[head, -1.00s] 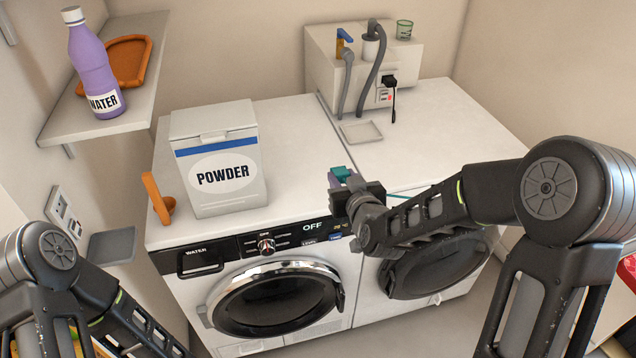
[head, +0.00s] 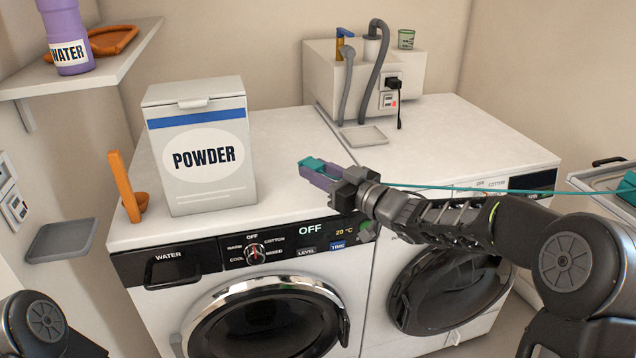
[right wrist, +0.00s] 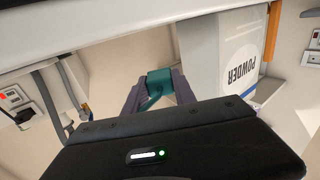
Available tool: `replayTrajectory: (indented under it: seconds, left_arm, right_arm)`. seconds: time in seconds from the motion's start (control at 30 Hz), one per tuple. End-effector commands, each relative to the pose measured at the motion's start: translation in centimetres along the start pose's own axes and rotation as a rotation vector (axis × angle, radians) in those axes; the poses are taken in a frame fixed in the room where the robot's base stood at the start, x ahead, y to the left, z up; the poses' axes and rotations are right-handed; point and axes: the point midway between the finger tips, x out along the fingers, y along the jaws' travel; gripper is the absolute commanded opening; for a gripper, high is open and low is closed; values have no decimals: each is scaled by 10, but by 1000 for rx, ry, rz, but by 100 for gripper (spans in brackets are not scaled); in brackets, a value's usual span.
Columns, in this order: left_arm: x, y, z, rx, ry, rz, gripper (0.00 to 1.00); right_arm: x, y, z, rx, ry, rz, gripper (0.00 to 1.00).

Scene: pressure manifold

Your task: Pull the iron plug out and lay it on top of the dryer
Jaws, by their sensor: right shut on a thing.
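My right gripper (head: 316,170), with purple fingers, is shut on the teal iron plug (head: 312,163). It holds the plug above the front of the left machine's top, near the seam between the machines. In the right wrist view the plug (right wrist: 158,82) sits between the fingers (right wrist: 156,90). A thin teal cord (head: 480,190) runs from the gripper area to the right, toward a teal object (head: 627,188) cut off at the edge. The dryer (head: 455,135) appears to be the right machine; its white top is mostly bare. My left gripper is out of view.
A POWDER box (head: 203,185) and an orange scoop (head: 126,187) stand on the left machine (head: 275,120). A white box with hoses and a socket (head: 325,75) stands at the back, with a grey tray (head: 363,136) before it. A board (head: 590,178) is at right.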

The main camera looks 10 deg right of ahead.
Motion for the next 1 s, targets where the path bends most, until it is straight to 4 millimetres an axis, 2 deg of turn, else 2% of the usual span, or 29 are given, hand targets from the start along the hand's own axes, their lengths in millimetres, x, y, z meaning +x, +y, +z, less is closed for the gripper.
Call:
replayTrajectory:
  seconds: [0.37,0.8,1.0]
  left_arm:
    - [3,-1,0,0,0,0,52]
    - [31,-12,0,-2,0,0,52]
    - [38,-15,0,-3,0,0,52]
  right_arm:
    - [0,0,4,0,0,1,0]
    - [0,0,37,0,-1,1,0]
    - [0,0,45,0,0,2,0]
